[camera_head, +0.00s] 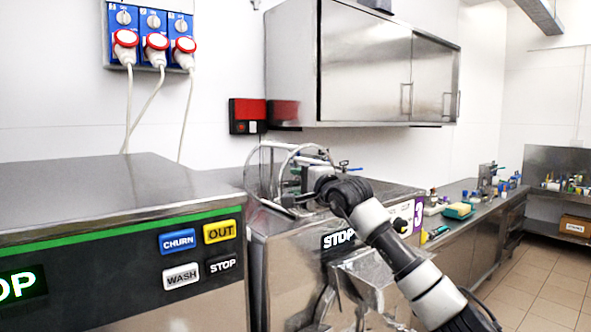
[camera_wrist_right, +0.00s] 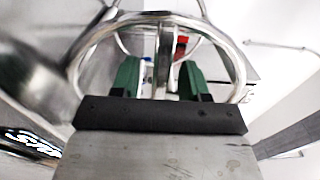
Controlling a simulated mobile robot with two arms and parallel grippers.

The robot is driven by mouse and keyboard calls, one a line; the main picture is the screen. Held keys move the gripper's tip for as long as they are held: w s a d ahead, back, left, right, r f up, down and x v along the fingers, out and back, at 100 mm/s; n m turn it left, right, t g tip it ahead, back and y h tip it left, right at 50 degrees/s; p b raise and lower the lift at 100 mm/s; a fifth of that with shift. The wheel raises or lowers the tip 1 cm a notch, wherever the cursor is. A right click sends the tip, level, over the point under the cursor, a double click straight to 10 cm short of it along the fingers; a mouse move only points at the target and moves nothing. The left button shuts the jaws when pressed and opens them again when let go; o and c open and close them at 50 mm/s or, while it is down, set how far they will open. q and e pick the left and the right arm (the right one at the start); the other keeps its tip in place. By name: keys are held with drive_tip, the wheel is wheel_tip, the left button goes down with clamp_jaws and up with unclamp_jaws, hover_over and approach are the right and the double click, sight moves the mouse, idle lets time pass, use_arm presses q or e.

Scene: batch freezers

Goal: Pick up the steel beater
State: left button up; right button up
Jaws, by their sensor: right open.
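The steel beater (camera_wrist_right: 163,45), a shiny frame of curved bars with an upright middle bar, fills the upper middle of the right wrist view. My right gripper (camera_wrist_right: 158,80) is open. Its two green fingers stand on either side of the middle bar, with a gap visible on both sides. In the head view the beater's curved bars (camera_head: 262,180) show on top of the middle machine, and my right arm reaches to them from the lower right. The fingertips are hard to make out there. My left gripper is out of view.
A machine with CHURN, OUT, WASH and STOP buttons (camera_head: 120,205) stands at the left front. The machine (camera_head: 285,255) under the beater has a steel chute. A closed wall cabinet (camera_head: 365,65) hangs above. A cluttered counter (camera_head: 465,225) runs right; the tiled floor (camera_head: 555,275) is clear.

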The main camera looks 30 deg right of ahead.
drive_tip(key=shift+w, duration=0.25)
drive_tip(key=shift+s, duration=0.1)
drive_tip(key=shift+c, duration=1)
clamp_jaws()
drive_tip(key=shift+r, duration=0.15)
wheel_tip(320, 180, up, 9)
drive_tip(key=shift+f+b, duration=0.2)
drive_tip(key=shift+b, duration=0.7)
drive_tip(key=shift+r, duration=0.6)
